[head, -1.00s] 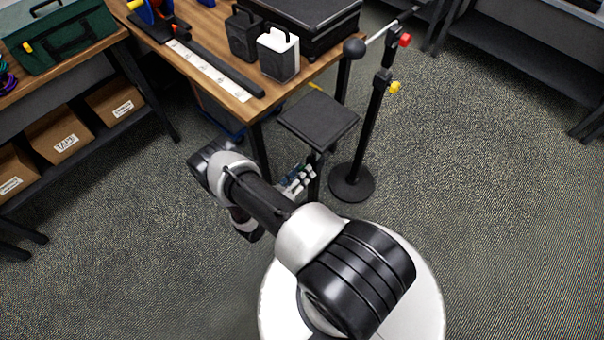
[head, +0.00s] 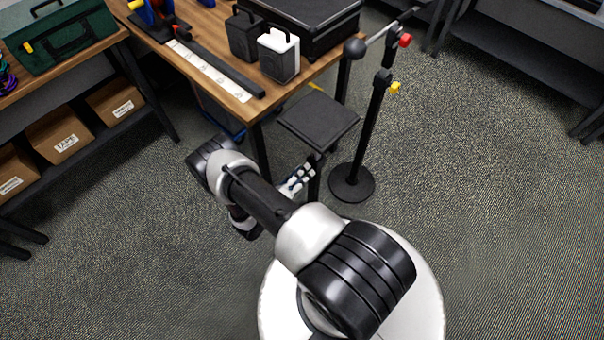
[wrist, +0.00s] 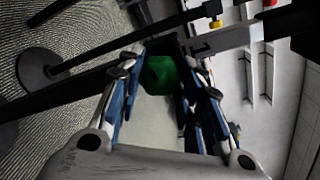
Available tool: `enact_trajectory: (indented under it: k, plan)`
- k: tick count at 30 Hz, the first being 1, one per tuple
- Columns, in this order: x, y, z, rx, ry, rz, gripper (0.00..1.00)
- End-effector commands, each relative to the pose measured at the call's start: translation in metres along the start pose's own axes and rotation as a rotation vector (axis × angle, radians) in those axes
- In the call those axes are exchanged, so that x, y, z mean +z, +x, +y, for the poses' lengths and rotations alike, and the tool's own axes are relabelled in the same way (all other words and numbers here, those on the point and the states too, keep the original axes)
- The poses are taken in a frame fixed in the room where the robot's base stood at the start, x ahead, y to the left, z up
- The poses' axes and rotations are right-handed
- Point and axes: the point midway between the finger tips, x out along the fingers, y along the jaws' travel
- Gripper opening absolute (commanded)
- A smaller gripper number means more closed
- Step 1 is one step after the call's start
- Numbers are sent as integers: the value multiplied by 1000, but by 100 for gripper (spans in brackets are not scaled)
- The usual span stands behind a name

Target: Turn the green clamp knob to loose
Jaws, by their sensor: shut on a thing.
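The green clamp knob (wrist: 160,76) shows in the wrist view, between the two fingers of my gripper (wrist: 162,80). The fingers are shut on the knob from both sides. In the head view my gripper (head: 298,180) shows only in part below the small black platform (head: 318,122), and the knob is hidden there. I cannot read from these frames how far the knob is turned.
A black stand (head: 352,184) with a round base, a red knob (head: 405,40) and a yellow knob (head: 395,88) stands right of the platform. The carpet at right is clear.

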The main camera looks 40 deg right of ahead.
Motion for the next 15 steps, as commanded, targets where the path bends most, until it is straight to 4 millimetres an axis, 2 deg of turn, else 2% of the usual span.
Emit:
enact_trajectory:
  k: [2,3,12,15]
  plan:
    - [0,0,0,1,-2,0,9]
    - [0,0,0,1,-2,0,34]
    - [0,0,0,1,-1,0,54]
    - [0,0,0,0,0,0,54]
